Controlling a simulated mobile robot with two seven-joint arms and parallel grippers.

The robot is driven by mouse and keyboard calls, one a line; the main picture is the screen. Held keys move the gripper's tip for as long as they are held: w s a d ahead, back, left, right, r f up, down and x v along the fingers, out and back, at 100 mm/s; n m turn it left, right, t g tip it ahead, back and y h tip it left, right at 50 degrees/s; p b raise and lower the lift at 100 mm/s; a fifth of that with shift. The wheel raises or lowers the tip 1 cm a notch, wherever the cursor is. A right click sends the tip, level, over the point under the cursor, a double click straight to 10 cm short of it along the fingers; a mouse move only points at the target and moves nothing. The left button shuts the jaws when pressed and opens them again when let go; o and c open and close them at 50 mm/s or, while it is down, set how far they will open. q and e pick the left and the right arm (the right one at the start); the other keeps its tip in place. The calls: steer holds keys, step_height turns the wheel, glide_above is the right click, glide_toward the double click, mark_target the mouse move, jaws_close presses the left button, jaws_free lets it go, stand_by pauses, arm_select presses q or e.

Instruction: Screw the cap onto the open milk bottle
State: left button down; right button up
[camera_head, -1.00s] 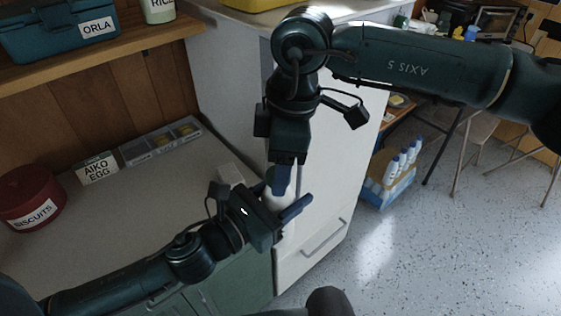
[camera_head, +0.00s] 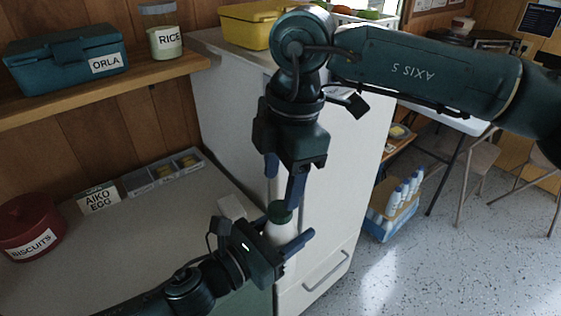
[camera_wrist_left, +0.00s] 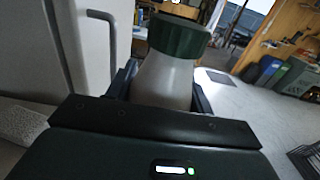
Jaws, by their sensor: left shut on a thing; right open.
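The milk bottle (camera_head: 280,231) is pale, with a green cap (camera_head: 280,211) on its top. In the left wrist view the bottle (camera_wrist_left: 163,82) stands upright between my fingers, and the cap (camera_wrist_left: 180,36) sits on its neck; I cannot tell how tight it is. My left gripper (camera_head: 284,240) is shut on the bottle's body, below the cap. My right gripper (camera_head: 284,182) is open and empty, pointing down just above the cap. One of its fingers reaches close to the cap's far edge in the picture; I cannot tell whether they touch.
A white fridge-like cabinet (camera_head: 345,170) stands close behind the grippers. A shelf (camera_head: 110,88) runs above the counter.

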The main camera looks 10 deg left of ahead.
steer(key=n, duration=0.4)
steer(key=shift+r+n, duration=0.2)
steer(key=shift+n, duration=0.1)
steer(key=n, duration=0.6)
steer(key=shift+r, duration=0.2)
steer(key=n, duration=0.4)
steer(key=shift+r+n+h, duration=0.15)
steer(key=shift+n+h, duration=0.15)
steer(key=shift+n, duration=0.1)
steer(key=n, duration=0.4)
steer(key=shift+a+r, duration=0.1)
steer(key=shift+r, duration=0.05)
steer(key=n, duration=0.4)
steer(key=shift+r+n, duration=0.15)
steer(key=shift+n, duration=0.15)
steer(key=n, duration=0.4)
steer(key=shift+r, duration=0.2)
steer(key=n, duration=0.6)
steer(key=shift+r+n+h, duration=0.2)
steer(key=shift+n+h, duration=0.1)
steer(key=n, duration=0.4)
steer(key=shift+r, duration=0.15)
